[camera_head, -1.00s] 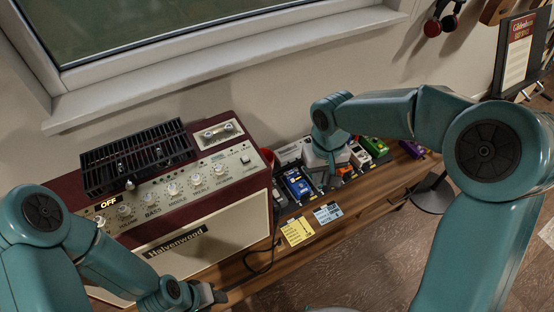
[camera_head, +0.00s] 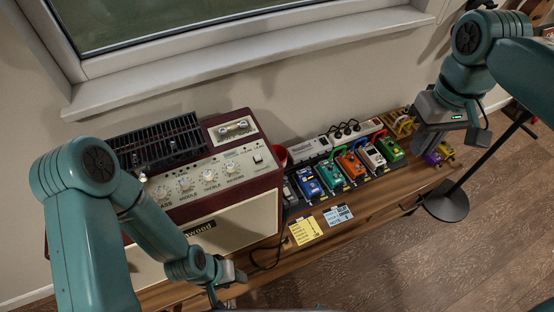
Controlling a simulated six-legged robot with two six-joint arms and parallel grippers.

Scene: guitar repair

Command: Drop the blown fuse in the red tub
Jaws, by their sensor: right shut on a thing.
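My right gripper (camera_head: 452,138) hangs over the right end of the low wooden bench, above and beside the pedals. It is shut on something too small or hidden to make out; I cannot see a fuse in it. A small red rim (camera_head: 281,154), perhaps the red tub, shows behind the right end of the amplifier (camera_head: 235,220); most of it is hidden. My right gripper is well to the right of it. My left gripper (camera_head: 232,276) is low in front of the amplifier; its jaws are too unclear to read.
Several pedals, including a blue one (camera_head: 308,182) and a green one (camera_head: 391,152), line the bench (camera_head: 370,215). A power strip (camera_head: 345,135) lies behind them. Yellow (camera_head: 305,230) and pale blue (camera_head: 338,214) notes lie in front. A round black stand base (camera_head: 447,203) is on the floor.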

